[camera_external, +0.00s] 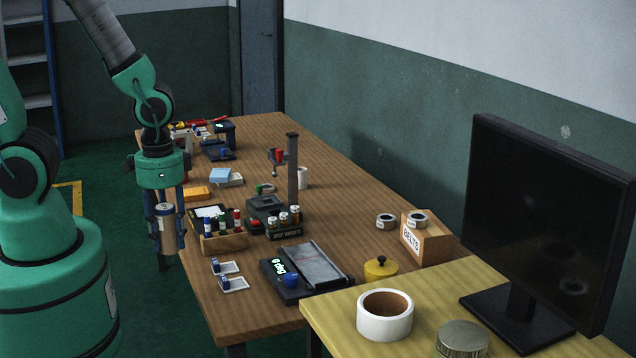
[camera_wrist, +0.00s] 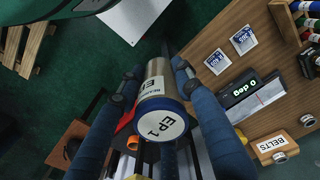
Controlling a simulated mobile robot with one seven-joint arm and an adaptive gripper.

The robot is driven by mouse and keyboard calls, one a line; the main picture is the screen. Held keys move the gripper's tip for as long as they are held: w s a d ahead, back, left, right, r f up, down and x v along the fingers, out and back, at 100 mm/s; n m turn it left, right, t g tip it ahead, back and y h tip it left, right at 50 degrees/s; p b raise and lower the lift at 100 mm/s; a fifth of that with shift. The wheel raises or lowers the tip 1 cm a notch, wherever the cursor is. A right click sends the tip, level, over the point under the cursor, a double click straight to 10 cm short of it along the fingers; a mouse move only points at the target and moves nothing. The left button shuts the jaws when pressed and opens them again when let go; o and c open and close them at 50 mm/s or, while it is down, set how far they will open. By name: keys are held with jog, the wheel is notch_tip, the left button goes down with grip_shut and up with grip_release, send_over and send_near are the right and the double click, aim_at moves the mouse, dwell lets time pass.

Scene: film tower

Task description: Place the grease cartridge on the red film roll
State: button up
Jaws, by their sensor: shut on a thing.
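My gripper (camera_external: 166,246) hangs beside the left edge of the wooden table and is shut on the grease cartridge (camera_external: 166,215), a metallic cylinder with a blue end. In the wrist view the cartridge (camera_wrist: 155,88) sits between the two blue fingers of my gripper (camera_wrist: 156,75), its blue-rimmed end marked "EP 1" facing the camera. The cartridge is held clear of the table, over the green floor. I cannot make out the red film roll for certain; a red patch (camera_wrist: 125,121) shows partly hidden behind the cartridge in the wrist view.
A yellow-topped table (camera_external: 345,340) with a white tape roll (camera_external: 385,325) and a monitor (camera_external: 545,220) stands front right.

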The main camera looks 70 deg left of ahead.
aim_at(166, 206)
notch_tip(166, 206, up, 4)
jog(key=shift+r, duration=0.1)
jog(key=shift+w+a+r, duration=0.15)
jog(key=shift+w, duration=0.05)
jog(key=w+a+r+n+p, duration=0.4)
jog(key=w+a+n, duration=0.1)
jog(key=w+a, duration=0.95)
jog(key=w+a+n+p, duration=0.2)
jog(key=w+a+n, duration=0.2)
jog(key=a, duration=1.3)
jog(key=s+a+f+n+p, duration=0.1)
jog(key=s+a+n+p, duration=0.15)
jog(key=a, duration=0.95)
jog(key=s+a+f+n+p, duration=0.1)
jog(key=s+a+n, duration=0.15)
jog(key=a, duration=1.05)
jog(key=s+a+f+n+p, duration=0.1)
jog(key=s+a, duration=0.2)
jog(key=a, duration=0.3)
jog(key=s+a+f+n, duration=0.1)
jog(key=s+a+n, duration=0.15)
jog(key=a, duration=0.25)
jog(key=shift+m, duration=0.35)
jog(key=shift+s+a+f, duration=0.15)
jog(key=shift+s+f, duration=0.05)
jog(key=shift+f, duration=1.15)
jog(key=shift+s+a+f, duration=0.1)
jog(key=shift+s+f, duration=0.05)
jog(key=shift+f, duration=1.15)
